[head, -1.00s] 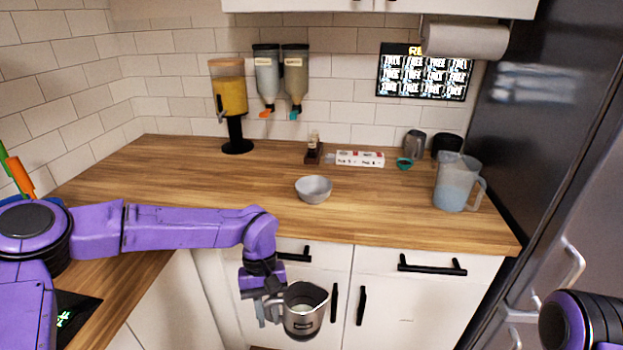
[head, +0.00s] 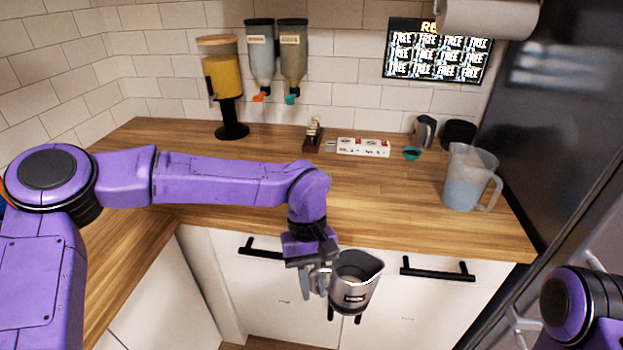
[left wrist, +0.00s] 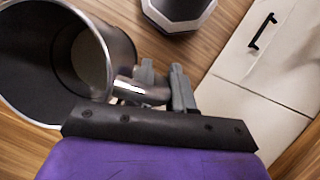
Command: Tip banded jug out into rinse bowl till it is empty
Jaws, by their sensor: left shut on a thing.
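The banded jug (head: 354,290), a grey metal jug with a dark label on its front, hangs in front of the counter's front edge, slightly tilted. My left gripper (head: 320,279) is shut on its handle, which also shows in the left wrist view (left wrist: 142,92). The jug's open mouth and inner wall show in the left wrist view; a paler patch lies inside, but I cannot tell how much it holds. The rinse bowl is hidden in the head view, behind my left arm. My right gripper is out of view.
A clear pitcher (head: 467,182) with bluish liquid stands at the counter's right. A small metal jug (head: 424,131), a dark container (head: 458,135), a white box (head: 362,147) and a juice dispenser (head: 225,90) stand at the back. The wooden counter (head: 395,205) is bare left of the pitcher.

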